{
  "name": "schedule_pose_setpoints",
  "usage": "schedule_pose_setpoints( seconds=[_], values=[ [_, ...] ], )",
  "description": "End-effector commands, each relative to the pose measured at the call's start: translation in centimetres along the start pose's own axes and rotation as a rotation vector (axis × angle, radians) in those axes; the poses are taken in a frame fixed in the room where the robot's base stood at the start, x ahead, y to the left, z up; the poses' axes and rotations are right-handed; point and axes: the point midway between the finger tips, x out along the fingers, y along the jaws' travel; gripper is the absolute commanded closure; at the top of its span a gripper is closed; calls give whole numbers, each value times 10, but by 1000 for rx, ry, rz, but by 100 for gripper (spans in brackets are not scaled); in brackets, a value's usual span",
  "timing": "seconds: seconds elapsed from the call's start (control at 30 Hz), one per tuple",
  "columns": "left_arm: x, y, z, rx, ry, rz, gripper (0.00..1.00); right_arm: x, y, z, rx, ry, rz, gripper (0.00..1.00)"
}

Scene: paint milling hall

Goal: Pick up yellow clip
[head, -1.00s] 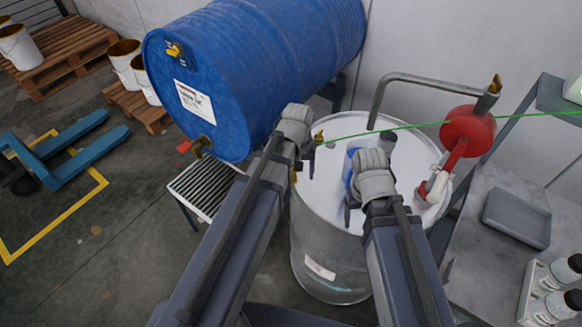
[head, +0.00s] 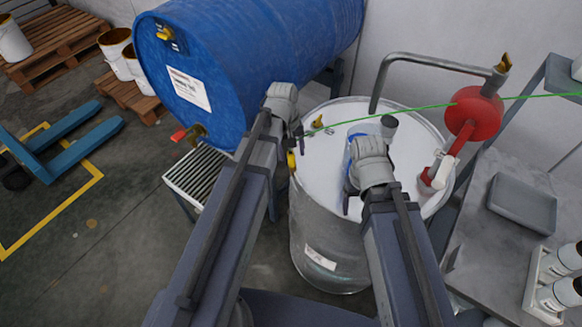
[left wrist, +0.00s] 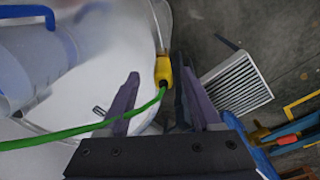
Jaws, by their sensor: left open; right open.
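The yellow clip (left wrist: 163,72) sits at the rim of the upright steel drum (head: 322,235), with a green cable (left wrist: 85,130) running from it. In the head view, the yellow clip (head: 291,160) shows partly beside my left gripper (head: 297,143), at the drum's left rim. In the left wrist view, my left gripper (left wrist: 155,100) is open, with the clip seen between its fingers. I cannot tell if they touch it. My right gripper (head: 348,195) is open and appears over the drum's white lid, its fingers partly hidden by its own body.
A clear blue-tinted container (head: 355,133) stands on the lid, close to my right gripper. A small yellow fitting (head: 317,122) is also on the lid. A red pump part (head: 472,114) is at the right. A blue drum (head: 255,60) lies behind my left arm, above a slatted grate (head: 192,177).

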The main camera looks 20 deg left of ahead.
Motion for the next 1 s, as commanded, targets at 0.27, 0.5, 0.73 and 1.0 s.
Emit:
schedule_pose_setpoints(
  seconds=[0.27, 0.5, 0.73, 1.0],
  values=[
    [37, -5, -5, 0, 0, 0, 35, 37, -4, -2, 0, 0, 0, 25],
    [50, -4, -4, 0, 0, 0, 35, 49, -5, -3, 0, 0, 0, 25],
    [48, -4, -4, 0, 0, 0, 41, 48, -5, -3, 0, 0, 0, 25],
    [48, -4, -4, 0, 0, 0, 71, 48, -5, -3, 0, 0, 0, 25]
  ],
)
